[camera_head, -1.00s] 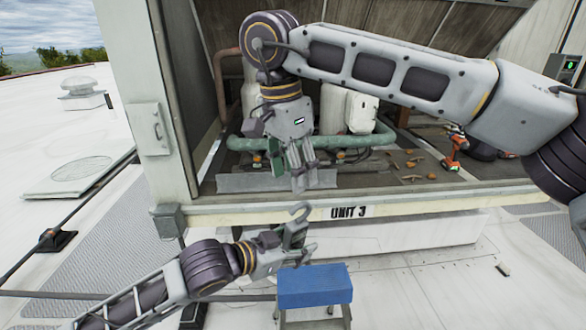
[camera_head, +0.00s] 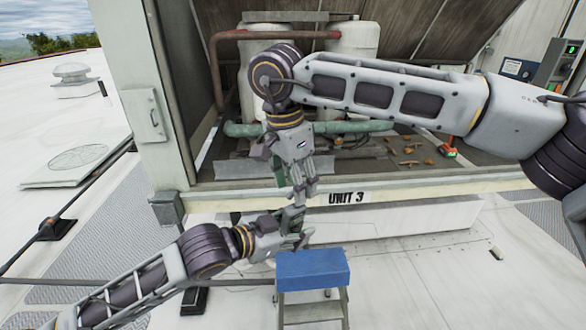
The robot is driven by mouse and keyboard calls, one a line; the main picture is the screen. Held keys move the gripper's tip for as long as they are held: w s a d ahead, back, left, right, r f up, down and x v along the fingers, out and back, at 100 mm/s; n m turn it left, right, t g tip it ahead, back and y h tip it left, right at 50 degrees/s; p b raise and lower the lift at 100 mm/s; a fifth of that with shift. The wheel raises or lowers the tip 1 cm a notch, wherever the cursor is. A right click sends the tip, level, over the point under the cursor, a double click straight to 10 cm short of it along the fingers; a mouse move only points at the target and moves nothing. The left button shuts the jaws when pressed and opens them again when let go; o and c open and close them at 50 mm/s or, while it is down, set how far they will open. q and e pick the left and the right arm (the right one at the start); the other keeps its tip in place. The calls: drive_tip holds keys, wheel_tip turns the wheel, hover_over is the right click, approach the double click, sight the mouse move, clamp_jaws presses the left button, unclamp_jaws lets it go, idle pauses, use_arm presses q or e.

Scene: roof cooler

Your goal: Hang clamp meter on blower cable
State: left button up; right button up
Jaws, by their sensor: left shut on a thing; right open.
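My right gripper (camera_head: 304,194) is open and points down from above, directly over the meter's top. Whether its fingers touch the meter I cannot tell. I cannot pick out the blower cable; my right arm covers part of the cabinet's inside.
The open cabinet marked UNIT 3 (camera_head: 430,190) holds white tanks (camera_head: 352,42), a green pipe (camera_head: 240,129) and several small loose parts. An orange-handled drill (camera_head: 448,150) lies at the right. The step stool (camera_head: 312,264) stands in front. Roof to the right is mostly clear.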

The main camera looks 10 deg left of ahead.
sight(294, 214)
drive_tip(key=shift+w+d+f, duration=0.15)
drive_tip(key=shift+f, duration=1.05)
drive_tip(key=shift+w+d+f, duration=0.1)
drive_tip(key=shift+d+f, duration=0.05)
drive_tip(key=shift+f, duration=1.05)
drive_tip(key=c, duration=1.1)
use_arm(q)
drive_tip(key=o, duration=1.4)
drive_tip(key=shift+c, duration=0.2)
use_arm(e)
clamp_jaws()
